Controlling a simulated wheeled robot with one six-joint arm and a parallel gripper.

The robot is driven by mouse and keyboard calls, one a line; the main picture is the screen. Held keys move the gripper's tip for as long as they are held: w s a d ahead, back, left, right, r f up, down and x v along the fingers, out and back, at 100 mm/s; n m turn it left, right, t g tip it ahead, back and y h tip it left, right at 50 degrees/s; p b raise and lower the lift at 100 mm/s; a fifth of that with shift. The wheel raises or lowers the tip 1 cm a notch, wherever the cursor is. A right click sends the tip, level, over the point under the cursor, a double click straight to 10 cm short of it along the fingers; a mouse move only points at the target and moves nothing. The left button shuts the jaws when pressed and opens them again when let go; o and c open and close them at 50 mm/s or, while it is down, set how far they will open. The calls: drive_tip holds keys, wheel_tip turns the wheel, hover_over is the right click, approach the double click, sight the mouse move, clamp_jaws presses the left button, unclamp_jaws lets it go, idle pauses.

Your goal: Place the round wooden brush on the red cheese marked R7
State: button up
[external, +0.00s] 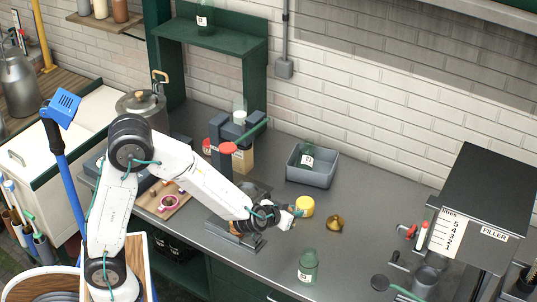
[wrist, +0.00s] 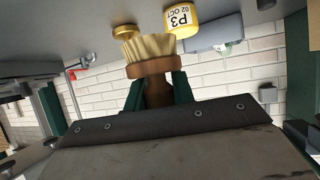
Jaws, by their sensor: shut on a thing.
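My gripper (wrist: 160,95) is shut on the wooden handle of the round wooden brush (wrist: 150,66), whose pale bristles point away from the jaws. In the external view my gripper (external: 291,214) is above the counter, just left of a yellow cheese (external: 305,207); the brush is too small there to make out clearly. The yellow cheese also shows in the wrist view (wrist: 181,21), marked P3, close beside the bristles. I cannot read R7 anywhere.
A brass piece (external: 335,223) stands right of the yellow cheese. A grey bin (external: 311,173) holds a green bottle (external: 307,156). Another green bottle (external: 308,266) stands at the front. A filler machine (external: 470,215) is at the right.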

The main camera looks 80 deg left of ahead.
drive_tip(key=shift+r, duration=0.9)
drive_tip(key=s+a+r+n+g+y, duration=0.1)
drive_tip(key=a+r+n+y, duration=0.1)
drive_tip(key=a+r, duration=1.8)
drive_tip(key=s+a+r+n+g+y, duration=0.1)
drive_tip(key=s+a+r+n+g, duration=0.15)
drive_tip(key=a, duration=0.45)
drive_tip(key=s+a+r+n+g+y, duration=0.1)
drive_tip(key=s+a, duration=0.3)
drive_tip(key=a, duration=0.2)
drive_tip(key=s+a+f+n+g, duration=0.2)
drive_tip(key=s+a+f, duration=0.2)
drive_tip(key=s+a, duration=0.75)
drive_tip(key=s+d+f+m+t, duration=0.15)
drive_tip(key=s+f, duration=0.35)
drive_tip(key=f, duration=0.5)
drive_tip(key=s+f+m+t, duration=0.1)
drive_tip(key=s+f+t, duration=0.1)
drive_tip(key=s+f, duration=0.5)
drive_tip(key=w+a+f, duration=0.1)
drive_tip(key=w+a, duration=0.2)
drive_tip(key=w, duration=0.1)
drive_tip(key=w+a+f, duration=0.1)
drive_tip(key=w+a, duration=0.2)
drive_tip(key=w, duration=0.1)
drive_tip(key=w+a+f, duration=0.2)
drive_tip(key=w+a, duration=0.2)
drive_tip(key=shift+w, duration=0.35)
drive_tip(key=shift+a+f, duration=0.1)
drive_tip(key=shift+f, duration=1.55)
